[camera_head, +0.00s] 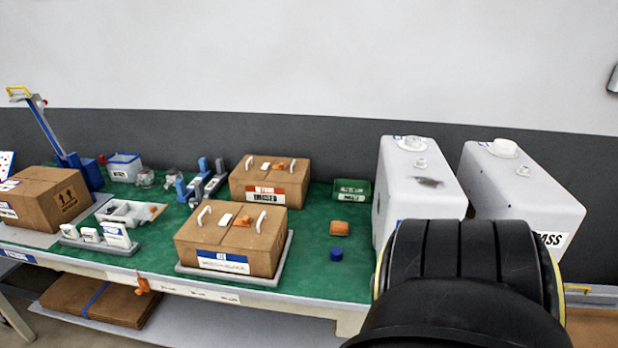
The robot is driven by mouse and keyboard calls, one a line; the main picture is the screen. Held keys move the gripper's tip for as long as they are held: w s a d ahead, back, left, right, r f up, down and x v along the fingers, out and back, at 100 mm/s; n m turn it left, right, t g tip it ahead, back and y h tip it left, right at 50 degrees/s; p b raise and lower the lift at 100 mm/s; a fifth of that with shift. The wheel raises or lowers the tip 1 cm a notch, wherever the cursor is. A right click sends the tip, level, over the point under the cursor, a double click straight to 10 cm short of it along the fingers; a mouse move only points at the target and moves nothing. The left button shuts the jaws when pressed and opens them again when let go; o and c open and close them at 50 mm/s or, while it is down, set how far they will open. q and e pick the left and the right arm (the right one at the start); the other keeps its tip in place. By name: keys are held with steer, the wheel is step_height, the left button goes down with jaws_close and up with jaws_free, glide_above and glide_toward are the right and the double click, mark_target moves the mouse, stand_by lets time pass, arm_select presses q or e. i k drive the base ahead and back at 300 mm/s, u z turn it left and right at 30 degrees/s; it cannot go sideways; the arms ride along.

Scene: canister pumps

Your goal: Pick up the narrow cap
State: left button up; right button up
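Two white canisters stand at the right, a left canister (402,205) and a right canister (530,195). The left canister has a wide white cap (411,143) and a small narrow white cap (420,163) on top. The right canister also has a wide cap (505,148) and a narrow cap (523,171). A small blue round piece (336,254) lies on the green mat; I cannot tell whether it is a cap. Neither gripper shows. A black ribbed part, probably my own arm, covers the lower right and hides the lower fronts of the canisters.
An orange block (340,228) and a green bin (352,190) stand left of the canisters. A front carton (230,238) sits on a grey tray, with another carton (270,180) behind. The green mat (312,268) is bare around the blue piece. Small fixtures and a carton fill the left.

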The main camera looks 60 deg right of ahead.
mark_target(336, 253)
steer(key=z, duration=0.9)
steer(key=i, duration=1.05)
steer(key=z, duration=1.1)
